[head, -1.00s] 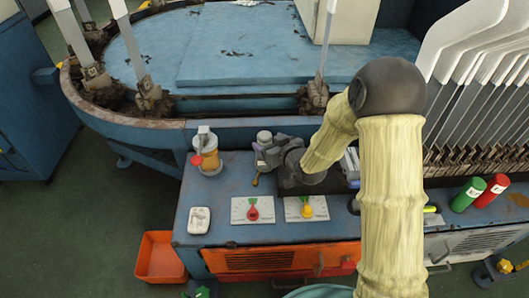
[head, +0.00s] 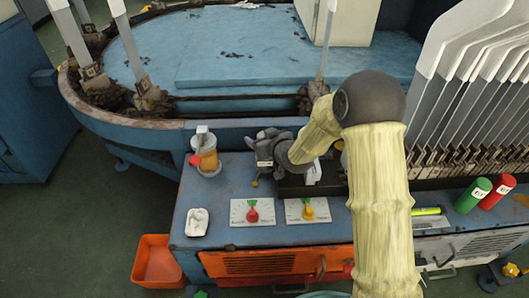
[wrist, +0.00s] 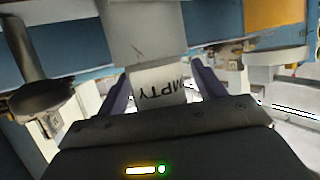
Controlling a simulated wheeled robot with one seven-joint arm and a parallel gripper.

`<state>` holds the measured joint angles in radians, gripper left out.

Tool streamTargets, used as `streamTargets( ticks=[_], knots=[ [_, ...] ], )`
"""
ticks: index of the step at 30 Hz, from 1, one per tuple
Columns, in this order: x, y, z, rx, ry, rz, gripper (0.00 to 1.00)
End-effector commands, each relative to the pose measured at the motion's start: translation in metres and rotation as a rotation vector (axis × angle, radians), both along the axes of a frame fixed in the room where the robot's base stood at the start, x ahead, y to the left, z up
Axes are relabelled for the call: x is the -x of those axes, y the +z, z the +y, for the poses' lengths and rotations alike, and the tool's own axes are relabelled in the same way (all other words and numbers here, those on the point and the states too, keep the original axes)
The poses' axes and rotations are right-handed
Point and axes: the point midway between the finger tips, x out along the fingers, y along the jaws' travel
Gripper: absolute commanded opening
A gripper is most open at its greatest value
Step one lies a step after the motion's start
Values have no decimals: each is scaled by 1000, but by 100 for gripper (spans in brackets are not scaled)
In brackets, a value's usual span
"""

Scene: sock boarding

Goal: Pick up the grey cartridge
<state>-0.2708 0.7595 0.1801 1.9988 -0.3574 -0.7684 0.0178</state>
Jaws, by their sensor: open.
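My gripper (head: 267,137) is at the back of the blue bench, right of the amber jar. In the wrist view, its two purple fingers (wrist: 162,90) stand apart. Between and beyond them is a pale grey block (wrist: 140,35) with a white label, upside down, partly reading "EMPTY". I cannot tell whether this block is the grey cartridge, or whether the fingers touch it. No grey cartridge is clear in the head view, where my arm hides part of the bench.
An orange bin (head: 158,262) stands on the floor. Upright pale boards (head: 470,90) fill the right.

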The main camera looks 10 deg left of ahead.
Motion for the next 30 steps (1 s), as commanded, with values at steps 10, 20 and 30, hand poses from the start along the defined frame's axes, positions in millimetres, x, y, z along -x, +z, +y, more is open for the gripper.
streamTargets(
  ticks=[10,20,30],
  knots=[
    [0,1,0,0,0,0,68],
    [0,1,0,0,0,0,25],
    [0,4,0,-1,0,-1,20]
  ],
)
